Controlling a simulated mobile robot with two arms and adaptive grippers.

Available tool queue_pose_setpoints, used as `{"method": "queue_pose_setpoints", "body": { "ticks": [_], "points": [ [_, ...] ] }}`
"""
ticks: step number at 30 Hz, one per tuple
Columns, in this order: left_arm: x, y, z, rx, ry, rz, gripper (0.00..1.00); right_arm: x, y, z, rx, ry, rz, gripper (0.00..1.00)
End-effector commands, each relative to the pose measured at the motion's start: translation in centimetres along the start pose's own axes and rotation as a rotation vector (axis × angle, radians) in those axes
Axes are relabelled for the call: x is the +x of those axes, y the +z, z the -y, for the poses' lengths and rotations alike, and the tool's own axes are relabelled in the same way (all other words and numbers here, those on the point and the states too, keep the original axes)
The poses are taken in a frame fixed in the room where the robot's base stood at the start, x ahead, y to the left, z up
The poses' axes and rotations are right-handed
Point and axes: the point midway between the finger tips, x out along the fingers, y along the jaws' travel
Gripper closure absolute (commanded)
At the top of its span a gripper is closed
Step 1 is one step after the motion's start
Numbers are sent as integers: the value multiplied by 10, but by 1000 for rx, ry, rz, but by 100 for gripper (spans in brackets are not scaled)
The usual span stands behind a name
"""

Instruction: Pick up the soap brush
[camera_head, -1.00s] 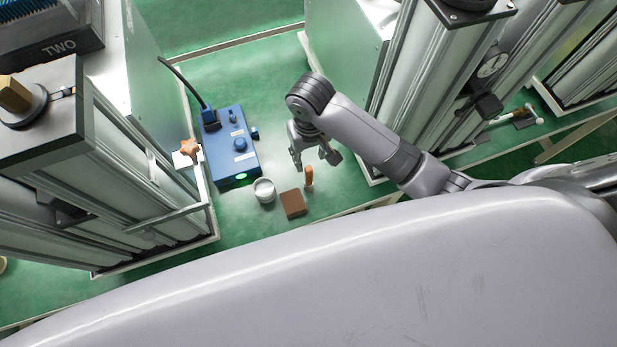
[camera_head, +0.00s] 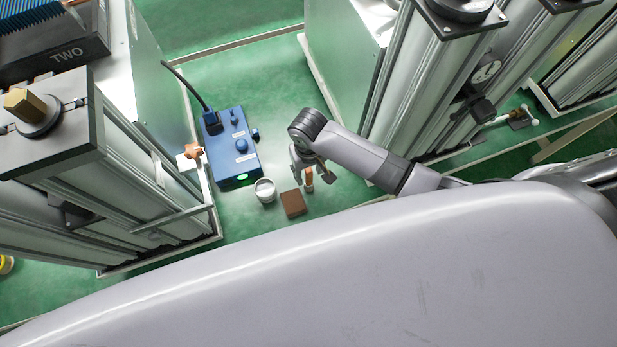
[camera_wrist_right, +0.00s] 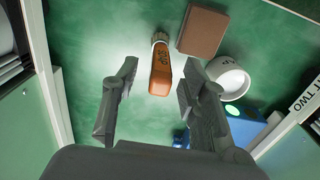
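No contact is visible. My left gripper is not in view.
A brown block (camera_head: 293,203) and a white cup (camera_head: 264,191) stand close to the brush. A blue device (camera_head: 231,148) with a cable is further left. Metal sieve columns (camera_head: 425,85) rise right and left (camera_head: 120,170). Green table behind the gripper is clear.

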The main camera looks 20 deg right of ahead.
Motion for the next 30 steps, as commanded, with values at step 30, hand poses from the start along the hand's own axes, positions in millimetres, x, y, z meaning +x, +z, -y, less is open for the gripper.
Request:
{"method": "queue_pose_setpoints", "body": {
  "ticks": [30],
  "points": [
    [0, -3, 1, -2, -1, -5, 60, -1, 0, 0, 0, 0, 0, 100]
  ]
}}
